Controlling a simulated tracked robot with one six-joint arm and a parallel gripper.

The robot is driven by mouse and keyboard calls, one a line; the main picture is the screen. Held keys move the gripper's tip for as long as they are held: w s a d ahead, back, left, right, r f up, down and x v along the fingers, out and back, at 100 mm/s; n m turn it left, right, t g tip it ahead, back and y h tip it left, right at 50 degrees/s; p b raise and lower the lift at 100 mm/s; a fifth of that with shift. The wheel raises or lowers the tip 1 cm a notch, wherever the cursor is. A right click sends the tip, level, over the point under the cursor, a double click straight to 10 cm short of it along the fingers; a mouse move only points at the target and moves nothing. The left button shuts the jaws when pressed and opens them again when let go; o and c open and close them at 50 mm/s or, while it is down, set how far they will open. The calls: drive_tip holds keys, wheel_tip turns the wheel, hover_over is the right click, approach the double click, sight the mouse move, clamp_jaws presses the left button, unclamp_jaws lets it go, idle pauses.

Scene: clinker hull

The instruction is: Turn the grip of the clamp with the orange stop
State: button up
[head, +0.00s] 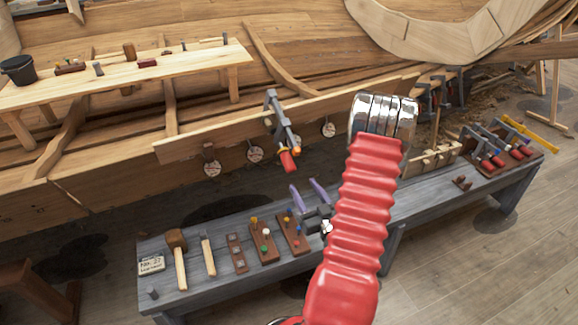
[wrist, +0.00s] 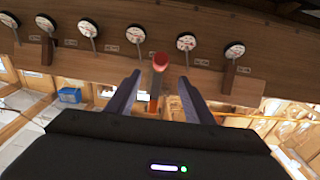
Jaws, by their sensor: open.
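The clamp (head: 272,108) hangs on the upper plank edge, with a grey metal bar and jaw. Its orange stop (head: 297,150) sits at the lower end of the bar, beside the red grip (head: 287,161), which points down. In the wrist view the red grip (wrist: 160,62) shows end-on between and beyond my fingertips. My gripper (head: 306,187) has two purple fingers, open and empty, just below and right of the grip, apart from it. The fingers also show in the wrist view (wrist: 160,76). My red arm hides part of the bench behind it.
Several round dials (head: 255,152) line the plank beside the clamp. The grey bench (head: 190,292) below holds a mallet (head: 178,255), boards with coloured pegs and, at right, a rack of other clamps (head: 490,152). A plank table (head: 120,75) with tools and a black bucket (head: 18,69) stands upper left.

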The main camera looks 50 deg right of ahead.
sight(292, 170)
drive_tip(key=shift+s+a+n, duration=0.4)
drive_tip(key=shift+a+n, duration=0.05)
drive_tip(key=shift+n, duration=0.05)
drive_tip(key=shift+w, duration=0.1)
drive_tip(key=x, duration=1.3)
drive_tip(key=shift+w+d+f, duration=0.2)
drive_tip(key=shift+d, duration=0.15)
drive_tip(key=c, duration=1)
